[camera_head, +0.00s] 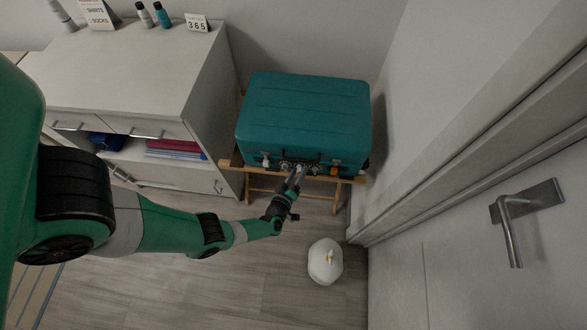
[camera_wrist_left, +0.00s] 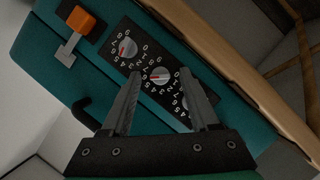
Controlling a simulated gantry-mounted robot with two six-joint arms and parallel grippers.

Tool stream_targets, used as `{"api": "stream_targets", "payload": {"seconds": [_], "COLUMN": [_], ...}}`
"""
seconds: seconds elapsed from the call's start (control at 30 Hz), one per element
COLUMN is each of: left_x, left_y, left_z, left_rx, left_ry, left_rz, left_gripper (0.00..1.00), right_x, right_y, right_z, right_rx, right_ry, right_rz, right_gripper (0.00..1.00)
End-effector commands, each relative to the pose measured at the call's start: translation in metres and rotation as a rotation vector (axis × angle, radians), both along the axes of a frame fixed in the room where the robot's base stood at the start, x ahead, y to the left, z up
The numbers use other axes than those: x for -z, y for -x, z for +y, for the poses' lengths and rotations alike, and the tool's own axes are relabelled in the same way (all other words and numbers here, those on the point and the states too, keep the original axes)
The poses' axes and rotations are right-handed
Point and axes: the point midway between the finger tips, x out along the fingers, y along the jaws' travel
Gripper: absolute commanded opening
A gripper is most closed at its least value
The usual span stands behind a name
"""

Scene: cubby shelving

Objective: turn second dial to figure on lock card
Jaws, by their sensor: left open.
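The teal suitcase (camera_head: 303,115) lies on a wooden stand, its front carrying a black lock panel. In the left wrist view three round dials with white figures sit in a slanting row: the upper dial (camera_wrist_left: 128,47), the second dial (camera_wrist_left: 160,76) and a third dial (camera_wrist_left: 186,104), partly hidden by a finger. My left gripper (camera_head: 296,173) is at the suitcase front. Its open fingers are on either side of the second dial in the picture; I cannot tell whether they touch it. The lock card (camera_head: 197,23) reads 365 and stands on the cabinet. My right gripper is not in view.
An orange latch (camera_wrist_left: 82,20) sits beside the dials. The wooden stand (camera_head: 230,163) holds the suitcase. A white cabinet (camera_head: 130,70) stands left, with bottles (camera_head: 162,15) on top. A white lidded bin (camera_head: 325,262) is on the floor; a door handle (camera_head: 510,230) is at right.

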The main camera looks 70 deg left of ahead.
Motion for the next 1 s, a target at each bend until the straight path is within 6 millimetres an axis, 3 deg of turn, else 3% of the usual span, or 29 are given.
{"api": "stream_targets", "payload": {"seconds": [0.27, 0.5, 1.0], "left_x": [-0.023, -0.03, -0.031], "left_y": [0.036, 0.061, 0.071], "left_z": [-0.043, -0.073, -0.08], "left_rx": [0.011, 0.007, 0.0], "left_ry": [-0.002, 0.0, -0.001], "left_rz": [0.004, 0.0, 0.0], "left_gripper": [0.61, 0.61, 0.61], "right_x": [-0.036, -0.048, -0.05], "right_y": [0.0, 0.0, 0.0], "right_z": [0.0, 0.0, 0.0], "right_rx": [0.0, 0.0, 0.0], "right_ry": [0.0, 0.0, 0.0], "right_rz": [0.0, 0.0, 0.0], "right_gripper": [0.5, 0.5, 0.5]}}
